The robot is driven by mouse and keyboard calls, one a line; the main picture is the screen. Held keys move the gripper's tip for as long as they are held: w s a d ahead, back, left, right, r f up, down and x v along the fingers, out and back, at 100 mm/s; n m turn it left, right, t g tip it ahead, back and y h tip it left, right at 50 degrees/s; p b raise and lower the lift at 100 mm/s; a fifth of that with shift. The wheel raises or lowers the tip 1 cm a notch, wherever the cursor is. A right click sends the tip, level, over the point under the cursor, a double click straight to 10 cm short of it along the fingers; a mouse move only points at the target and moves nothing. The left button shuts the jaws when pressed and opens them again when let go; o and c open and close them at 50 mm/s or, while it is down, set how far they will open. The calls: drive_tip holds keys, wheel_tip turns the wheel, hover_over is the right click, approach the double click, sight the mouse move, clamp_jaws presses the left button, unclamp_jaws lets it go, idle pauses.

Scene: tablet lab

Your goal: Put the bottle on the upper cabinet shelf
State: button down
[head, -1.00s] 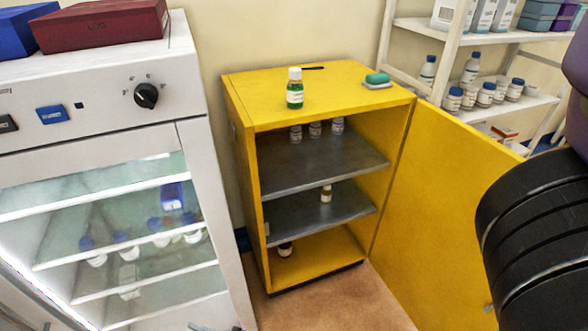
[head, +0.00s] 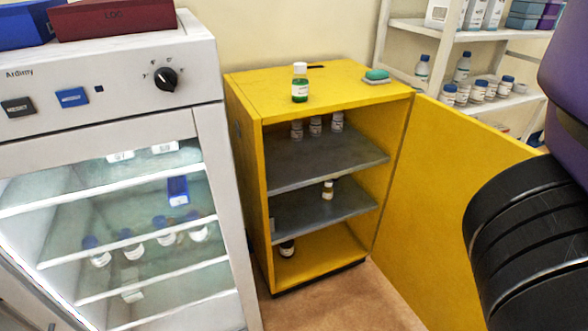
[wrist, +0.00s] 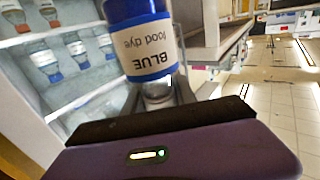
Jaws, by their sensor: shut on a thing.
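My gripper (wrist: 163,93) is shut on a bottle with blue contents and a white label reading "BLUE food dye" (wrist: 148,45), seen in the wrist view. The label reads upside down there. The yellow cabinet (head: 250,200) stands in the middle of the head view with its door (head: 440,190) open to the right. Its grey upper shelf (head: 325,165) has three small bottles (head: 316,126) at the back and bare room in front. The lower shelf (head: 300,213) holds one small bottle (head: 328,190). My gripper and the held bottle are outside the head view.
A bottle with green contents (head: 300,88) and a green sponge (head: 377,74) are on the cabinet top. A dark bottle (head: 287,247) is on the cabinet floor. A glass-fronted appliance (head: 205,150) stands close on the left. A white rack with bottles (head: 430,28) is behind the door.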

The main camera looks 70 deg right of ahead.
wheel_tip(320, 180, down, 6)
drive_tip(key=b, duration=0.5)
drive_tip(key=shift+s+a+r, duration=0.1)
drive_tip(key=shift+r, duration=0.1)
